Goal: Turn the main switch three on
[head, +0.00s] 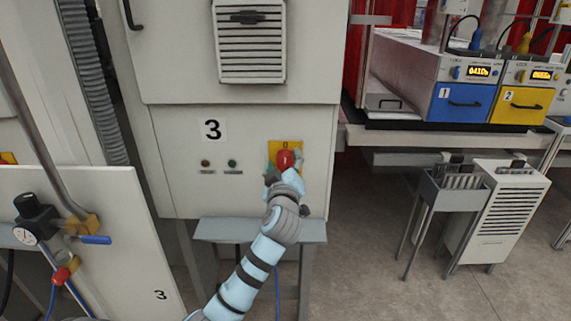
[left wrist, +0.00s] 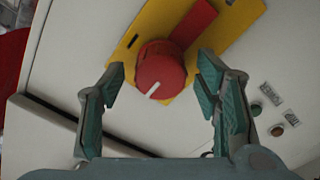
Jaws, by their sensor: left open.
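The main switch is a red rotary knob (head: 284,159) on a yellow plate (head: 293,146), on the grey cabinet panel marked 3. In the left wrist view, the round knob (left wrist: 160,72) has a white pointer line on its face and a red bar behind it. My left gripper (head: 285,170) is at the switch. In the left wrist view, my left gripper (left wrist: 162,80) is open, with one finger on each side of the knob and visible gaps between. The lower part of the plate is hidden by the gripper in the head view. My right gripper is out of view.
Two small indicators, one red (head: 205,163) and one green (head: 232,163), sit left of the switch. A narrow ledge (head: 225,229) lies below the panel. A valve with a blue handle (head: 95,240) stands at left.

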